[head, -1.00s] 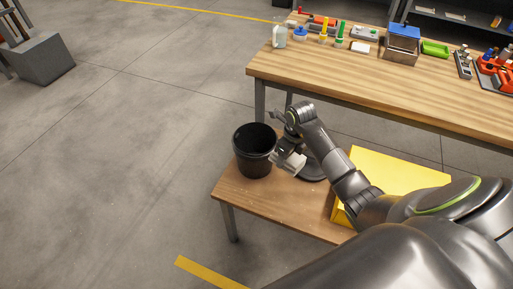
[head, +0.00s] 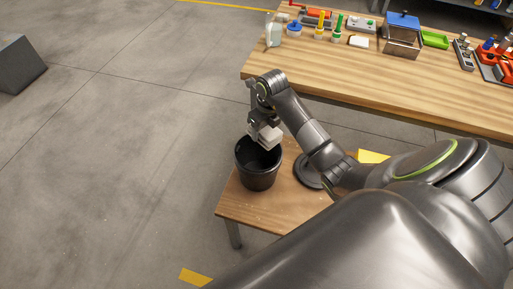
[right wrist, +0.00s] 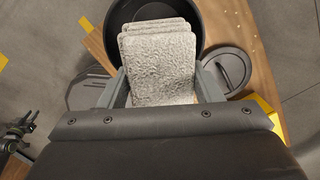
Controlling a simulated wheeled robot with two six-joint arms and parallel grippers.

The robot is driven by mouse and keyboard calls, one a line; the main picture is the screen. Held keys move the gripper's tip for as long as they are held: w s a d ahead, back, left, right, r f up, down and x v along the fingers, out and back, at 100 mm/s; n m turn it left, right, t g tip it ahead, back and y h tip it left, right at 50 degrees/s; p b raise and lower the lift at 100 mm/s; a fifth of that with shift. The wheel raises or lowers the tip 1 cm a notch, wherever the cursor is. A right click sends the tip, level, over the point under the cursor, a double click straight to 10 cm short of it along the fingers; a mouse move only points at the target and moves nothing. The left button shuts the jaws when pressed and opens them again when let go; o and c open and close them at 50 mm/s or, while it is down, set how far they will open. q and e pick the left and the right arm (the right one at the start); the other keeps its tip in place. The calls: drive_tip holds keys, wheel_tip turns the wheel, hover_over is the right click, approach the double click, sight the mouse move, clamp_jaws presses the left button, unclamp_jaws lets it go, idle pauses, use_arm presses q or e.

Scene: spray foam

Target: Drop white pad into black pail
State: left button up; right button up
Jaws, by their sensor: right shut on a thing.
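The black pail (head: 258,176) stands upright on the low wooden table in the head view. It also shows at the top of the right wrist view (right wrist: 199,20). My right gripper (head: 263,128) is over the pail, shut on the white pad (head: 267,136). In the right wrist view the pad (right wrist: 158,70) looks fluffy and layered, held between the two fingers, its far end over the pail's opening. In the head view the pad is just above the rim. The pail's inside is partly hidden by the pad.
A dark round lid (right wrist: 227,70) lies on the low table (head: 232,203) beside the pail. A yellow box (head: 372,157) is mostly hidden behind my arm. A long workbench (head: 335,80) with bottles and tools stands behind. Open floor lies to the left.

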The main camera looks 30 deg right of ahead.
wheel_tip(320, 180, down, 4)
drive_tip(key=shift+r+b, duration=0.1)
drive_tip(key=shift+b, duration=1.05)
drive_tip(key=shift+f+b, duration=0.4)
drive_tip(key=shift+f, duration=0.15)
drive_tip(key=o, duration=0.6)
drive_tip(key=shift+c, duration=0.2)
drive_tip(key=o, duration=0.4)
use_arm(q)
wheel_tip(320, 180, down, 4)
drive_tip(key=f, duration=0.1)
use_arm(e)
drive_tip(key=r, duration=0.5)
drive_tip(key=s+r, duration=0.1)
drive_tip(key=r, duration=0.2)
drive_tip(key=shift+d+r+b, duration=0.15)
drive_tip(key=shift+r+b, duration=0.2)
drive_tip(key=shift+b, duration=0.05)
use_arm(q)
wheel_tip(320, 180, up, 10)
drive_tip(key=p, duration=0.9)
drive_tip(key=shift+s+f, duration=0.2)
drive_tip(key=shift+s, duration=0.1)
use_arm(e)
wheel_tip(320, 180, up, 9)
drive_tip(key=s, duration=0.1)
drive_tip(key=shift+f, duration=0.2)
